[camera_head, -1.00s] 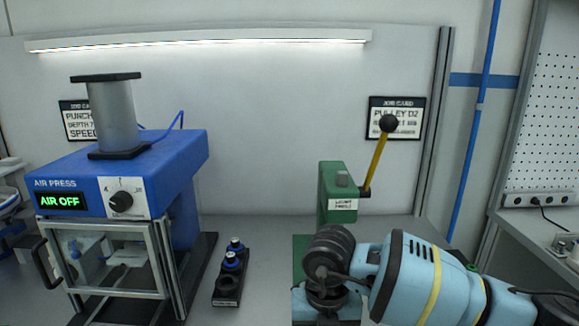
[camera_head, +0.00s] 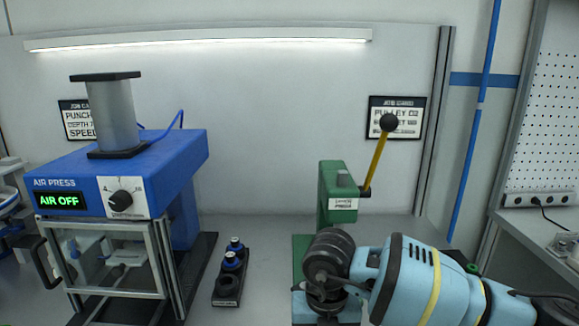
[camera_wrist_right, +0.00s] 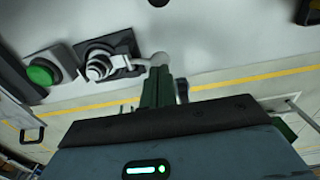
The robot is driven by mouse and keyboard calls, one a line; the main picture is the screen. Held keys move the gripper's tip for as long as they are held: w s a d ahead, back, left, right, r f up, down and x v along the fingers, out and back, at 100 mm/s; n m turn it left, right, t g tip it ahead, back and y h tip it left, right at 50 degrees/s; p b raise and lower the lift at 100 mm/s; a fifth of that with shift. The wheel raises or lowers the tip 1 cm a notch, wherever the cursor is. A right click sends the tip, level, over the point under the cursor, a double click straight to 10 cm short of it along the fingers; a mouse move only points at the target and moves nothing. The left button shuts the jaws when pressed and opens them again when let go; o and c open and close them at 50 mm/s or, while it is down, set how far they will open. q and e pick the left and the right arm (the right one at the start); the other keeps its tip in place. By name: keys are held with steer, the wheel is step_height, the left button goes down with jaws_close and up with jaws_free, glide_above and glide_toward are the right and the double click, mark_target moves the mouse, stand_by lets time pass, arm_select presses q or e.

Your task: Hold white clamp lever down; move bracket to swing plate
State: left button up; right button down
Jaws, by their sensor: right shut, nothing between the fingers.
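In the right wrist view, a dark clamp-like fixture (camera_wrist_right: 100,65) with a bright metal part carries a pale lever (camera_wrist_right: 158,60) ending in a round knob. This may be the white clamp lever. My right gripper (camera_wrist_right: 160,72) is shut, with its dark green fingers close together and its tips at the knob. I cannot tell whether they touch it. In the head view my right arm comes in from the right, and its fingers cannot be made out. My left gripper is not in view. I cannot identify the bracket or the swing plate.
A blue air press (camera_head: 140,165) reading AIR OFF stands at left. A black holder (camera_head: 228,287) with blue-topped parts is beside it. A green press (camera_head: 335,190) with a yellow-handled lever (camera_head: 376,160) stands behind my right arm. A green button (camera_wrist_right: 40,72) is near the fixture.

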steer(key=shift+f, duration=0.55)
